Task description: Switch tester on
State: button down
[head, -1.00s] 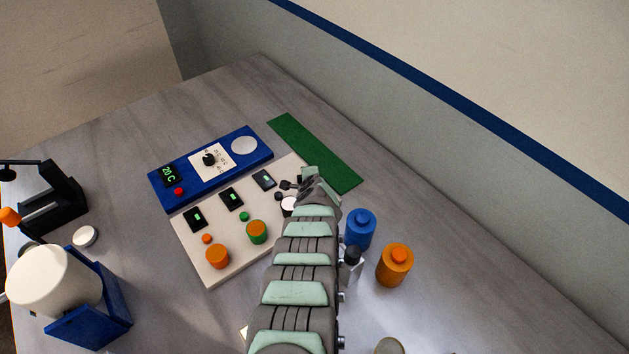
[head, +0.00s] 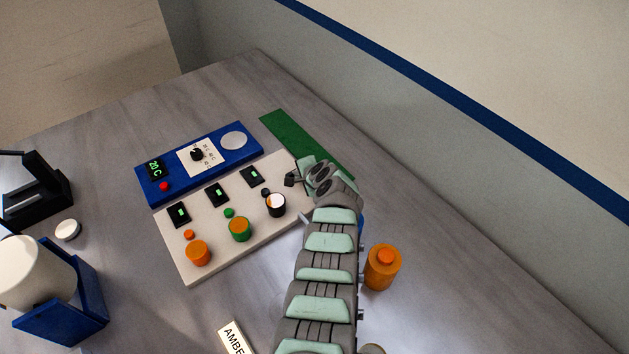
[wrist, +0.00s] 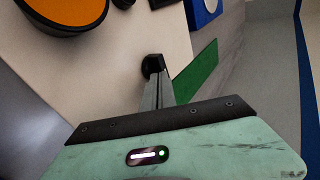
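A pale panel (head: 203,233) lies on the bench with three small lit displays. Each display has a small button and a cup: orange button (head: 189,234) and orange cup (head: 198,254), green button (head: 229,212) and green cup (head: 240,230), black button (head: 265,192) and black-and-white cup (head: 276,206). Behind it, a blue unit (head: 152,194) has a "20 C" display, a dial (head: 197,154) and a red button (head: 164,186). I cannot tell which is the tester.
A green strip (head: 290,132) lies behind my gripper. An orange bottle (head: 382,268) stands right of my arm; a blue one is mostly hidden. An "AMBE…" label (head: 233,339) is in front. A blue holder (head: 85,305) with a white container and a black stand (head: 38,190) are at left.

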jog(key=shift+s+a+p, duration=0.15)
jog(key=shift+a+p, duration=0.4)
jog(key=shift+p, duration=0.25)
jog(key=shift+s+a+f, duration=0.15)
jog(key=shift+a+f, duration=0.05)
jog(key=shift+a, duration=0.25)
jog(key=shift+s+a+r+p, duration=0.3)
jog(key=shift+r+p, duration=0.35)
jog(key=shift+p, duration=0.55)
jog(key=d+p+v, duration=0.2)
jog(key=p+v, duration=0.7)
jog(key=p, duration=0.2)
jog(key=shift+w+d, duration=0.1)
